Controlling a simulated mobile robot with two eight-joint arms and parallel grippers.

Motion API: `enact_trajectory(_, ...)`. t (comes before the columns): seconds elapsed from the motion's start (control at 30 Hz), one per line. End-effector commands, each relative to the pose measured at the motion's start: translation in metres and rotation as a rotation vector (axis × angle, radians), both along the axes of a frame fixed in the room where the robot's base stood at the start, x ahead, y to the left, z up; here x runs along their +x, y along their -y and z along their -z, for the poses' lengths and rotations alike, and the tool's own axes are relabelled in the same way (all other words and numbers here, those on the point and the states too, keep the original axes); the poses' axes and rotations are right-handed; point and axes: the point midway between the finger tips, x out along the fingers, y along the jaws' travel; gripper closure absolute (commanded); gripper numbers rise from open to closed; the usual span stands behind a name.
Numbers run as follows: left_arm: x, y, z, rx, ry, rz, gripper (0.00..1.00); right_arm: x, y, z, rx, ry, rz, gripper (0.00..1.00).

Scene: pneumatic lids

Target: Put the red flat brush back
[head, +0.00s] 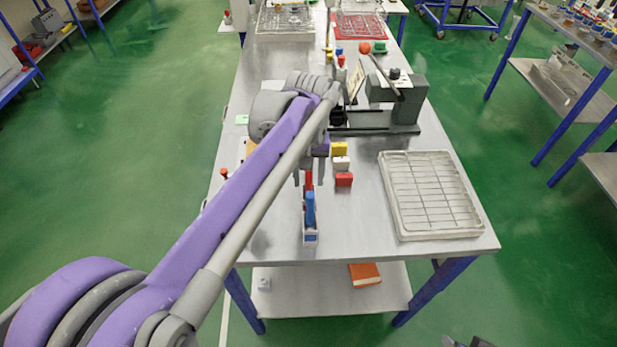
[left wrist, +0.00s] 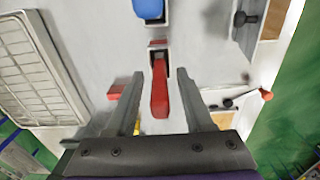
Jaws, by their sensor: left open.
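The red flat brush (left wrist: 159,88) shows in the left wrist view as a red handle rising from a white-rimmed slot (left wrist: 154,58). In the head view it is a narrow red strip (head: 308,181) just behind a blue-handled piece (head: 310,208), which also shows in the left wrist view (left wrist: 148,8). My left gripper (head: 309,178) is open, pointing down, with its fingers on either side of the red handle and a gap at each side. The gripper (left wrist: 159,75) does not grip it. The brush's lower end is hidden.
Yellow (head: 339,149), white (head: 341,163) and red (head: 344,180) blocks stand just right of the gripper. A wire-rack tray (head: 432,195) lies at the table's right. A grey press-like device (head: 400,100) stands behind. The front-left tabletop (head: 262,225) is mostly clear.

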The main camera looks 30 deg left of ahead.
Motion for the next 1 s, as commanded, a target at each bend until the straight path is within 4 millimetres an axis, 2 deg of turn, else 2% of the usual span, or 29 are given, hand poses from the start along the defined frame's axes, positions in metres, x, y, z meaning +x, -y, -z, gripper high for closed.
enact_trajectory(0.3,-0.001,0.0,-0.068,0.0,0.0,0.0,0.48,0.003,0.0,-0.008,0.0,0.005,0.0,0.5)
enact_trajectory(0.5,-0.001,0.001,-0.1,0.0,0.0,0.0,0.48,0.004,0.0,-0.011,0.0,0.007,0.0,0.5)
enact_trajectory(0.7,-0.002,0.001,-0.112,0.0,0.0,0.0,0.48,0.004,0.0,-0.012,0.0,0.007,0.0,0.5)
enact_trajectory(1.0,-0.002,0.001,-0.112,0.0,0.0,0.0,0.48,0.004,0.0,-0.012,0.0,0.007,0.0,0.5)
